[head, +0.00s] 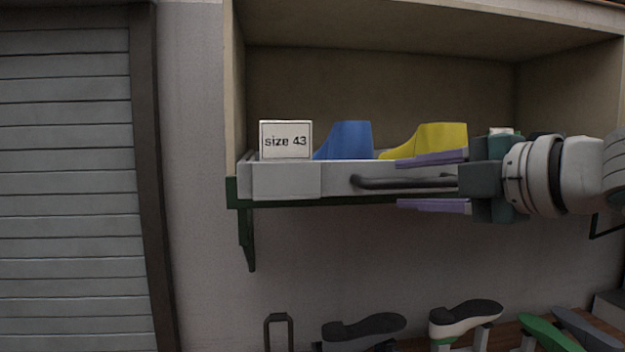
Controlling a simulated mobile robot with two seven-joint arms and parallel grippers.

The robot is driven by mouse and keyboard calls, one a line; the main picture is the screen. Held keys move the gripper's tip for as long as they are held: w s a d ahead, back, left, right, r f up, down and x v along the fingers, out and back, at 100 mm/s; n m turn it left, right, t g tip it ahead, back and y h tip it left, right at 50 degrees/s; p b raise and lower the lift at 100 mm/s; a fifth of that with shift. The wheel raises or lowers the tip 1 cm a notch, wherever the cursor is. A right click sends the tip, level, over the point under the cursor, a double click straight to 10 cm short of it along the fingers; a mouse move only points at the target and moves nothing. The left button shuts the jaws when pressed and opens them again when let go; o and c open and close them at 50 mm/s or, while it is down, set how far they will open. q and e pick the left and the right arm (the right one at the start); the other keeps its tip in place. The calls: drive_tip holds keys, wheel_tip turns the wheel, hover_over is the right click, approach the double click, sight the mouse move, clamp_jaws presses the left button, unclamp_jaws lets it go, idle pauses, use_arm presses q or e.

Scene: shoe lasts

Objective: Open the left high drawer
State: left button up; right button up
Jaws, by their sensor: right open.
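A light grey drawer (287,180) sits at the bottom of a wooden cabinet on the wall. Its dark bar handle (375,183) runs along the front, and its right part is hidden by my right gripper. My right gripper (433,183) comes in from the right, with one purple finger above the handle and the other below it. The fingers are apart, and I cannot tell whether they touch the handle. A "size 43" card (286,140), a blue shoe last (346,140) and a yellow shoe last (436,140) show above the drawer front. My left gripper is not in view.
A green bracket (246,225) holds the cabinet at its left. A grey slatted shutter (65,180) is at the far left. Below, a black last (363,327), a white last with a dark sole (465,318) and a green last (547,335) stand on supports. The wall between is clear.

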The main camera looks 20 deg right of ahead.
drive_tip(key=shift+s+d+f+b, duration=0.2)
drive_tip(key=shift+s+b, duration=0.15)
drive_tip(key=shift+b, duration=0.1)
drive_tip(key=shift+b+v, duration=0.85)
drive_tip(key=shift+v, duration=1.3)
drive_tip(key=shift+r+p+v, duration=0.15)
drive_tip(key=shift+p+v, duration=0.45)
drive_tip(key=shift+v, duration=0.65)
drive_tip(key=shift+r+p+v, duration=0.15)
drive_tip(key=shift+p+v, duration=0.45)
drive_tip(key=shift+v, duration=0.6)
drive_tip(key=shift+a, duration=0.1)
